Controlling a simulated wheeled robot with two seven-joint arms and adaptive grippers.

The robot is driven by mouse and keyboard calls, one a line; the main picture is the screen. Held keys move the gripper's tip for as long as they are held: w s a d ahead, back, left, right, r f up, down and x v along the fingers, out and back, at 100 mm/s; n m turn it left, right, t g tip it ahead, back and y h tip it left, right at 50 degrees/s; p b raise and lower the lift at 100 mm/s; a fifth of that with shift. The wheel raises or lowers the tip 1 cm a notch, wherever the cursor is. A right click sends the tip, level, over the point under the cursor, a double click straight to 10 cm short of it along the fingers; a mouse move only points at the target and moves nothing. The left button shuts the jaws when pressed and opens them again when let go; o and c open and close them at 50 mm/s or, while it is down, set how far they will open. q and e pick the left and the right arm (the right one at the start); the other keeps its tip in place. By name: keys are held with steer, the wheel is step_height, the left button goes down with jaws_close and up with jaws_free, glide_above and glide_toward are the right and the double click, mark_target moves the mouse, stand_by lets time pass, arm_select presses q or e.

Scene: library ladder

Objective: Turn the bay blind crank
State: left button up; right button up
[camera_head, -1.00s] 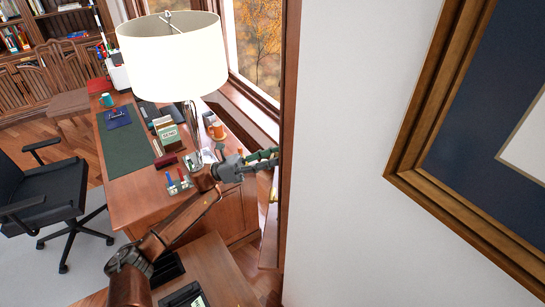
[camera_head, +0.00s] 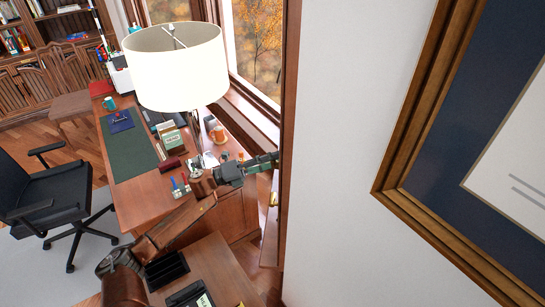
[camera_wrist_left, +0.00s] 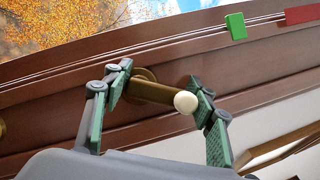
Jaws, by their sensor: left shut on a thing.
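The bay blind crank (camera_wrist_left: 153,91) shows in the left wrist view as a short brass arm with a round white knob (camera_wrist_left: 186,102), on a brown wooden panel under the window. My left gripper (camera_wrist_left: 160,84) has its green-padded fingers on either side of the crank and is shut on it. In the head view the left gripper (camera_head: 264,162) reaches to the edge of the wall by the window. The crank itself is hidden there. My right gripper is not in view.
A green marker (camera_wrist_left: 236,26) and a red block (camera_wrist_left: 300,15) sit along the rail above the crank. A white lamp (camera_head: 176,72) stands on the cluttered desk (camera_head: 140,194) beside my arm. A white wall (camera_head: 340,120) with a framed picture (camera_head: 400,180) is at right.

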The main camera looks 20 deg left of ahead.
arm_select(q)
steer(key=n+p, duration=0.1)
steer(key=n+y+p, duration=0.1)
steer(key=w+n+p, duration=0.1)
steer(key=n+p, duration=0.1)
steer(key=shift+a+r+g+y, duration=0.2)
steer(key=shift+r+g+y, duration=0.05)
steer(key=shift+g+y, duration=0.05)
steer(key=shift+w+f+n+p, duration=0.1)
steer(key=shift+f+n+p, duration=0.1)
steer(key=shift+n+p, duration=0.7)
steer(key=o, duration=1.2)
steer(key=shift+f, duration=0.15)
steer(key=v, duration=1.2)
steer(key=shift+r, duration=0.3)
